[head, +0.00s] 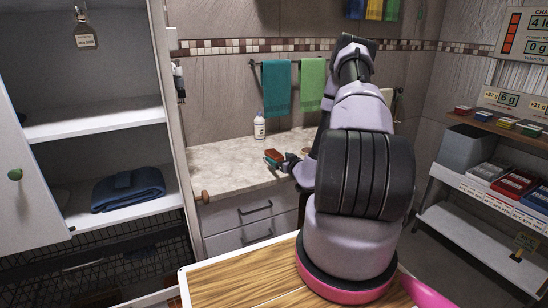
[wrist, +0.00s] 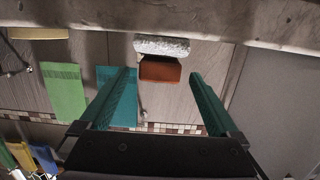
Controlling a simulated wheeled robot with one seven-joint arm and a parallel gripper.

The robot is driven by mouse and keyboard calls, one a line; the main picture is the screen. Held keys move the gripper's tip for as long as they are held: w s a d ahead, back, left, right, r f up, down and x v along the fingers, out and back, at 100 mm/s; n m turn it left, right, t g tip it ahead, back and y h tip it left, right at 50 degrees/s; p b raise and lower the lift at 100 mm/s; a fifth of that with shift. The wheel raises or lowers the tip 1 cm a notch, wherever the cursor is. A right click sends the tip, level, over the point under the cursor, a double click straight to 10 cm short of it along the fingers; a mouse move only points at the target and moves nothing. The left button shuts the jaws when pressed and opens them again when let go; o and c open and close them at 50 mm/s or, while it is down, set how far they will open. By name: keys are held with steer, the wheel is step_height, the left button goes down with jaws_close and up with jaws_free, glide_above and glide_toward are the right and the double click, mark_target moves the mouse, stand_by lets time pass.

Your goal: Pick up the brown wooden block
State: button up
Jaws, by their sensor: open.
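In the wrist view, which is upside down, a reddish-brown block (wrist: 160,69) shows ahead of my gripper (wrist: 160,80), in the gap between its two teal fingers. The fingers are apart, with nothing held between them. A pale speckled piece (wrist: 162,46) lies against the block on its counter side. In the head view, an orange-brown block (head: 274,154) shows at the tip of my arm, over the pale counter (head: 230,163). My gripper also shows there, small and dark (head: 288,164), partly hidden by my arm. Exact contact is too small to tell.
A white bottle (head: 259,128) stands at the back of the counter. A small brown piece (head: 205,196) is at its front left edge. Teal (head: 277,88) and green (head: 312,84) towels hang behind. An open cabinet (head: 95,130) stands left, shelves (head: 480,220) right. The counter's left part is clear.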

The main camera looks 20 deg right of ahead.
mark_target(274, 153)
steer(key=w, duration=0.5)
steer(key=shift+w+a+f, duration=0.1)
steer(key=shift+f, duration=0.25)
steer(key=shift+c, duration=0.4)
steer(key=c, duration=1.4)
